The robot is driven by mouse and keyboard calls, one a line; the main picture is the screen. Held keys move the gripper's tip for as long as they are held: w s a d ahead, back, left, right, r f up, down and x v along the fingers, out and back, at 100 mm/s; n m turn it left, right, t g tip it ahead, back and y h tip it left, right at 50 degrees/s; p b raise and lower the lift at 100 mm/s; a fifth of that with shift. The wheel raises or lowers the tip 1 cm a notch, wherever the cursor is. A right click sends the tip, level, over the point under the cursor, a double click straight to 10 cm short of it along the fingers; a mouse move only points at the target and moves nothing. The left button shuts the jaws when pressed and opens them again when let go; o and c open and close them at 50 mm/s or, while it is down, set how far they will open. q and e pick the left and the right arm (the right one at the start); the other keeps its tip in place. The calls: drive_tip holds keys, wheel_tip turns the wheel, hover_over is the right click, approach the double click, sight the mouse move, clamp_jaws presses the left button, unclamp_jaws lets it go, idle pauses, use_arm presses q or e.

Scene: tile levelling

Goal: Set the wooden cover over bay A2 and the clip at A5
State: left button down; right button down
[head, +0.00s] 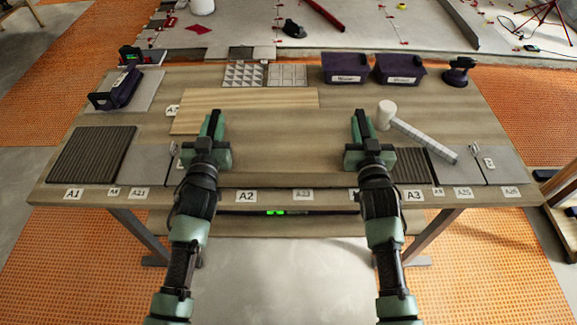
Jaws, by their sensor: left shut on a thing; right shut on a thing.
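A wide wooden cover (288,150), close in colour to the bench, spans between my grippers above the A2 label (245,196). My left gripper (212,128) is shut on its left side and my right gripper (360,128) on its right side. It hides what lies under it, and I cannot tell whether it touches the bench. The A5 label (438,191) is on the front edge at right. A small metal clip (474,150) lies right of it on grey tile; another clip (173,149) lies left of the cover. I cannot tell which is the task's clip.
A pale board (240,97) lies behind the cover, partly hidden. A white-headed mallet (387,112) lies right of my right gripper. Ribbed dark panels (92,155) sit at the front. Purple bins (346,68) and a suction tool (458,70) stand at the back.

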use_arm(q)
drive_tip(key=shift+d+r, duration=0.1)
use_arm(e)
drive_tip(key=shift+r, duration=0.1)
